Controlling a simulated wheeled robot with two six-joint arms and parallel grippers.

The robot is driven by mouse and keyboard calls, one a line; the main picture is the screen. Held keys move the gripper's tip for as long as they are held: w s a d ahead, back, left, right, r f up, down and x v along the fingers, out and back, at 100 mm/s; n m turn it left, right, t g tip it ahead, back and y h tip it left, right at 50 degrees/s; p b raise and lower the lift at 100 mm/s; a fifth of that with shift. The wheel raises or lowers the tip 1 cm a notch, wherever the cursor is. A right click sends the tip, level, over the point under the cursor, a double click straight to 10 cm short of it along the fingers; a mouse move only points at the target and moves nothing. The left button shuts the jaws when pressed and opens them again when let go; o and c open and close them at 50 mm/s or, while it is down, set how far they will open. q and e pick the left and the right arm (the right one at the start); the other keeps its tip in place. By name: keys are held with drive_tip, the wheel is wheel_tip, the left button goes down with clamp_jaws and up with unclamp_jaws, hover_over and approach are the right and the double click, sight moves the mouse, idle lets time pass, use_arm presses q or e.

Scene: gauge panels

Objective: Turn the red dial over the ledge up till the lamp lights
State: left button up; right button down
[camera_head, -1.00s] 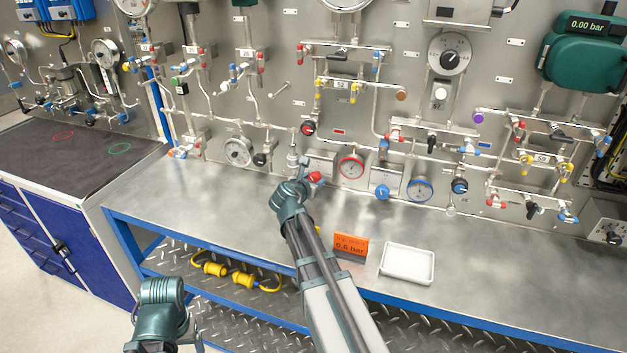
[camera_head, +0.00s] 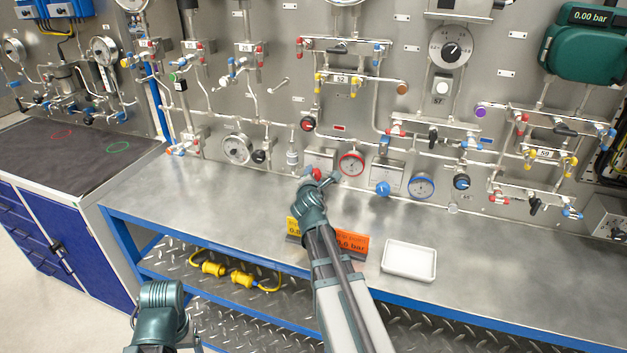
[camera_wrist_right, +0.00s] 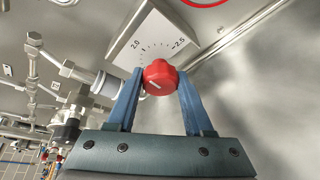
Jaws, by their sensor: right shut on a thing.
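The red dial (camera_wrist_right: 160,77) is a ridged knob with a white pointer line, on a plate with a printed scale that shows 2.0 and 2.5. In the head view the dial (camera_head: 316,173) is low on the panel, just over the ledge (camera_head: 230,200), and partly hidden by my right arm. My right gripper (camera_wrist_right: 160,86) is shut on the dial, with one blue finger on each side of it. In the head view this gripper (camera_head: 321,178) is at the panel. I cannot tell which part is the lamp. Only my left arm's links show, at bottom left.
A red-ringed gauge (camera_head: 351,163) is just right of the dial. A blue knob (camera_head: 383,188) and a blue-ringed gauge (camera_head: 421,186) are further right. A white tray (camera_head: 408,261), an orange sign (camera_head: 352,243) and a yellow sign (camera_head: 293,228) stand on the ledge.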

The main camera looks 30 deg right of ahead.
use_arm(q)
drive_tip(key=shift+f+b, duration=0.45)
drive_tip(key=shift+f, duration=0.15)
use_arm(e)
drive_tip(key=shift+s+f+m+t, duration=0.2)
drive_tip(key=shift+m+t, duration=0.2)
drive_tip(key=shift+m, duration=0.4)
drive_tip(key=shift+r, duration=0.1)
drive_tip(key=shift+c, duration=1.7)
unclamp_jaws()
drive_tip(key=shift+w, duration=0.1)
